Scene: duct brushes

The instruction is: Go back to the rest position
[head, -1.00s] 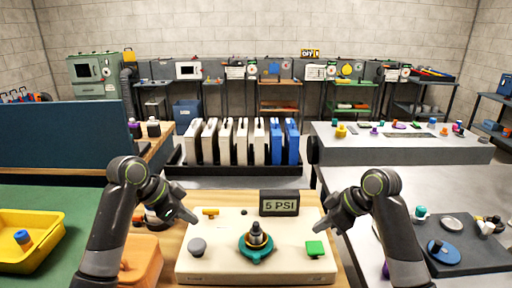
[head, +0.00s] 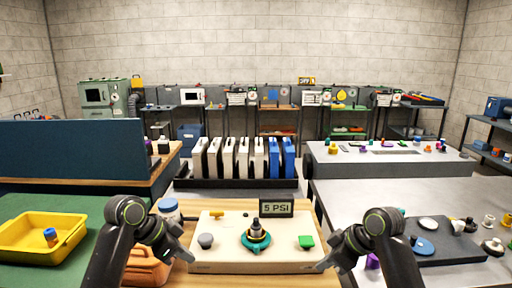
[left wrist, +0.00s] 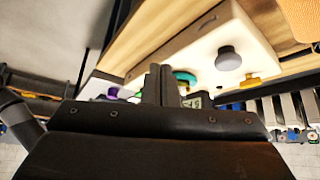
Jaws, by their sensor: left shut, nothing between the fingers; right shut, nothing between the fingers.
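My left gripper (head: 188,256) is shut and empty, just left of the white panel box (head: 222,262) on the wooden table. In the left wrist view its closed fingers (left wrist: 158,84) show against the box, with nothing between them. My right gripper (head: 326,264) is shut and empty at the box's right edge. The box carries a teal ring with a dark fitting (head: 256,238), a grey knob (head: 206,241), a green button (head: 306,241), a yellow handle (head: 217,215) and a 5 PSI display (head: 277,207).
A yellow tray (head: 22,254) with a blue piece in it is at left. An orange container (head: 146,268) stands beside my left arm. A black rack (head: 236,183) of white and blue panels is behind. A grey table (head: 462,256) with small parts is at right.

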